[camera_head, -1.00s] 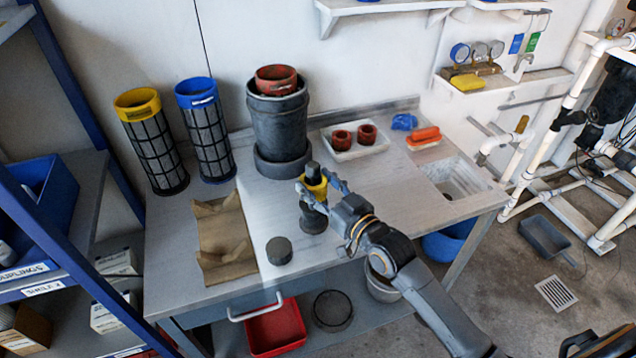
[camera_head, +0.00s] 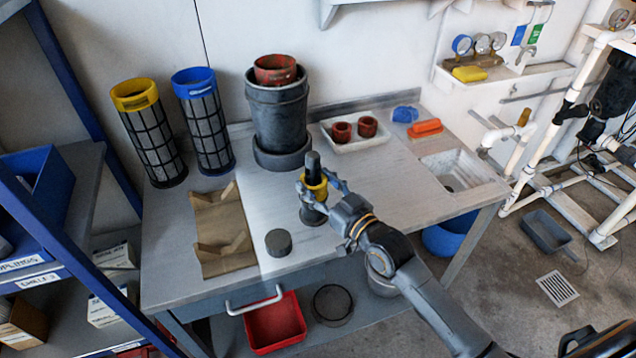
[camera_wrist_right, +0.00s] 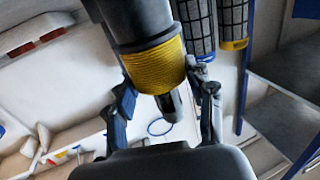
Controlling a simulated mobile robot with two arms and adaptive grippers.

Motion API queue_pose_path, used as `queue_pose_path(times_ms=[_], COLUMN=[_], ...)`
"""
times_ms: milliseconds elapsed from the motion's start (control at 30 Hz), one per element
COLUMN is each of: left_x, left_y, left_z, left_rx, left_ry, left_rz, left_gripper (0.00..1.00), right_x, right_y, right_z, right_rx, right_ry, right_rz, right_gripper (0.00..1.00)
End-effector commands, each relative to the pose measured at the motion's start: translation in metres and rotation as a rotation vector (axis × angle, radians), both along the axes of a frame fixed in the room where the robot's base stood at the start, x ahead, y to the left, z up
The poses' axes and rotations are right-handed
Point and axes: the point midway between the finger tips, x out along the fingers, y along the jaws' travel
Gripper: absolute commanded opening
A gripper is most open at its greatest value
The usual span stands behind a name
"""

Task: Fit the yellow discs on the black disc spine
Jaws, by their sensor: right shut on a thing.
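The black disc spine (camera_head: 313,160) stands upright on the bench, with a wider dark base (camera_head: 313,214). A yellow disc (camera_head: 316,190) is around the spine, just above the base. My right gripper (camera_head: 322,187) is shut on this yellow disc, its fingers at either side. In the right wrist view the yellow disc (camera_wrist_right: 156,66) sits between the fingers (camera_wrist_right: 165,105), close against the wider dark part, and the spine's tip (camera_wrist_right: 170,104) sticks out past it. Whether the disc touches the base is unclear. My left gripper is not in view.
A tall grey housing (camera_head: 277,122) stands behind, beside yellow-topped (camera_head: 150,135) and blue-topped (camera_head: 206,125) cartridges. A white tray (camera_head: 352,150) holds two red rings.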

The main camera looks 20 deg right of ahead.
Motion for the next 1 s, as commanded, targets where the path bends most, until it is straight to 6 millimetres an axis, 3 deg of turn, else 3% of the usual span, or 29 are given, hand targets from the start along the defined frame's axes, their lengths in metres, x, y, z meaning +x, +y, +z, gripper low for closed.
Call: queue_pose_path(times_ms=[200, 233, 367, 767, 1000], left_x=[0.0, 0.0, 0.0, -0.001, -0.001], left_y=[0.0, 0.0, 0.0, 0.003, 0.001], left_z=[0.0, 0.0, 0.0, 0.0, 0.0], left_rx=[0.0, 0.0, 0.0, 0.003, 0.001], left_ry=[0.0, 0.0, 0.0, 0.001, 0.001], left_rz=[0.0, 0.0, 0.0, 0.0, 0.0], left_gripper=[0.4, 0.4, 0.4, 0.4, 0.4], right_x=[0.0, 0.0, 0.0, -0.004, -0.04], right_y=[0.0, 0.0, 0.0, -0.002, -0.014], right_z=[0.0, 0.0, 0.0, -0.001, -0.002], right_rx=[0.0, 0.0, 0.0, 0.0, -0.002], right_ry=[0.0, 0.0, 0.0, 0.001, 0.003], right_rz=[0.0, 0.0, 0.0, 0.0, 0.0], right_gripper=[0.22, 0.55, 0.8, 0.8, 0.8])
